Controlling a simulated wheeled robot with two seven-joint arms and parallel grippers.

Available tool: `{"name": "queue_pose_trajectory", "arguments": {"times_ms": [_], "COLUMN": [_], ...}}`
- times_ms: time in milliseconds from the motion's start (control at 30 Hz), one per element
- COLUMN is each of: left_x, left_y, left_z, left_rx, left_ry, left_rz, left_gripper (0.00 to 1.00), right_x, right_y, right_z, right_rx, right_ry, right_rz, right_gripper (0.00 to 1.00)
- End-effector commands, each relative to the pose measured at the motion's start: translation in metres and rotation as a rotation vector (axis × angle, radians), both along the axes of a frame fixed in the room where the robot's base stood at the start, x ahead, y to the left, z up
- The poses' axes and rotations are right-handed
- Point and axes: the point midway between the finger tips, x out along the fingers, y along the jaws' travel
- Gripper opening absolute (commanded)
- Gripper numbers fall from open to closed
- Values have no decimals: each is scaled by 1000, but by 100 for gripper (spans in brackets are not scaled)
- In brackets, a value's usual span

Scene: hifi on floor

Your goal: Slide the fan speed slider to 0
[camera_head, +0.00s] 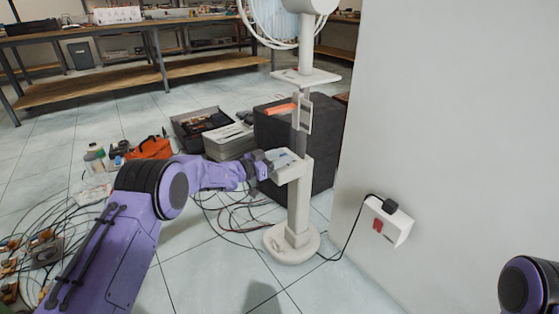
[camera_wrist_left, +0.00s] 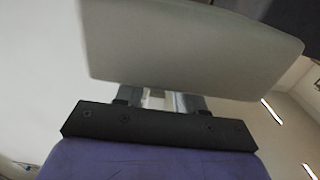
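The white pedestal fan (camera_head: 301,190) stands on the tiled floor, and its control box (camera_head: 284,167) sticks out to the left of the pole. My left gripper (camera_head: 264,164) is at the left end of this box, touching it or very close. In the left wrist view the pale box (camera_wrist_left: 190,45) fills the top and hides the fingertips. The lower parts of the left fingers (camera_wrist_left: 160,100) show with a gap between them; whether they hold anything is hidden. The fan speed slider cannot be made out. My right gripper is out of view; only part of my right arm shows at lower right.
A black box (camera_head: 335,155) stands behind the fan. A wall with a socket box (camera_head: 388,222) and red switch is at right, with a cable to the fan base. Loose cables (camera_head: 235,215) lie on the floor. An orange bag (camera_head: 150,147) and an open toolbox (camera_head: 203,122) are behind.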

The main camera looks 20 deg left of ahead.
Motion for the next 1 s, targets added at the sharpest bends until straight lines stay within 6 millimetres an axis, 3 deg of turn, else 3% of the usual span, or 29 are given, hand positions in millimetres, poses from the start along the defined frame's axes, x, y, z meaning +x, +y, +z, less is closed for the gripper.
{"name": "queue_pose_trajectory", "arguments": {"times_ms": [133,233,267,1000], "left_x": [0,0,0,0], "left_y": [0,0,0,0], "left_z": [0,0,0,1], "left_rx": [0,0,0,-1], "left_ry": [0,0,0,-1], "left_rz": [0,0,0,-1], "left_gripper": [38,6,0,0], "right_x": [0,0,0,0], "right_y": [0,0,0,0], "right_z": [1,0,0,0], "right_rx": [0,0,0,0], "right_ry": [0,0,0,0], "right_rz": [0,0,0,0], "right_gripper": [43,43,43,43]}}
